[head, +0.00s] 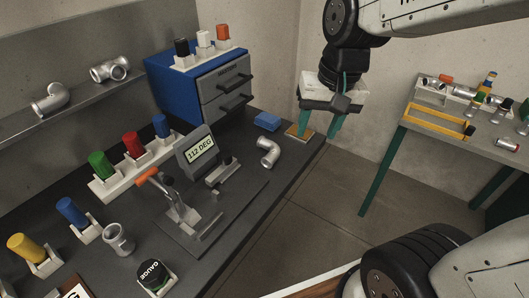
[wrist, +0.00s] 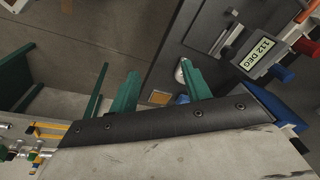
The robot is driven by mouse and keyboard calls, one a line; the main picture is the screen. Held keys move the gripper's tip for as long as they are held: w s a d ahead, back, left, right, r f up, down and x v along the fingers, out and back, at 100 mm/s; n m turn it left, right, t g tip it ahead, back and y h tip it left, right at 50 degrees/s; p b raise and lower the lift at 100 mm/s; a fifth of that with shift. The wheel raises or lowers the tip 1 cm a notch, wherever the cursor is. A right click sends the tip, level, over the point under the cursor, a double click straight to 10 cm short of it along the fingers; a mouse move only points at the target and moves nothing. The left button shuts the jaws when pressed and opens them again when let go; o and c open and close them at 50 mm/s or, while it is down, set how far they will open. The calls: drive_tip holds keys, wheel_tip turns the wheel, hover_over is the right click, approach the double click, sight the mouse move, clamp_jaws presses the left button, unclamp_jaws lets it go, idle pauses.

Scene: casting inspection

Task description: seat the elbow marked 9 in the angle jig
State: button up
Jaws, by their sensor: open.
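A silver elbow (head: 268,152) lies on the dark bench right of the angle jig; I cannot read any mark on it. In the wrist view the elbow (wrist: 180,72) is partly hidden behind a green finger. The angle jig (head: 212,222) has a plate, grey blocks, an orange-handled clamp (head: 150,178) and a display (head: 200,150) reading "112 DEG". No elbow shows in the jig. My gripper (head: 319,124) is open and empty, its green fingers pointing down above the bench's far right end, right of the elbow. It also shows in the wrist view (wrist: 160,70).
A blue drawer cabinet (head: 170,85) stands at the back. A blue block (head: 267,121) and an orange-topped pad (head: 297,131) lie near the elbow. Coloured plugs, a silver fitting (head: 118,238) and a gauge (head: 153,273) stand left. Another table (head: 470,145) holds several fittings.

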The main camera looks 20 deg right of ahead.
drive_tip(key=w+f+m, duration=0.4)
drive_tip(key=w+f, duration=0.3)
drive_tip(key=w, duration=0.4)
drive_tip(key=m, duration=0.2)
approach(275, 151)
drive_tip(key=s, duration=0.1)
drive_tip(key=shift+m+y, duration=0.3)
drive_tip(key=shift+m, duration=0.2)
drive_tip(key=f, duration=0.3)
drive_tip(key=w+f, duration=0.1)
drive_tip(key=f, duration=0.2)
drive_tip(key=w+a+f, duration=0.1)
drive_tip(key=f, duration=0.3)
drive_tip(key=shift+w, duration=0.25)
drive_tip(key=c, duration=1)
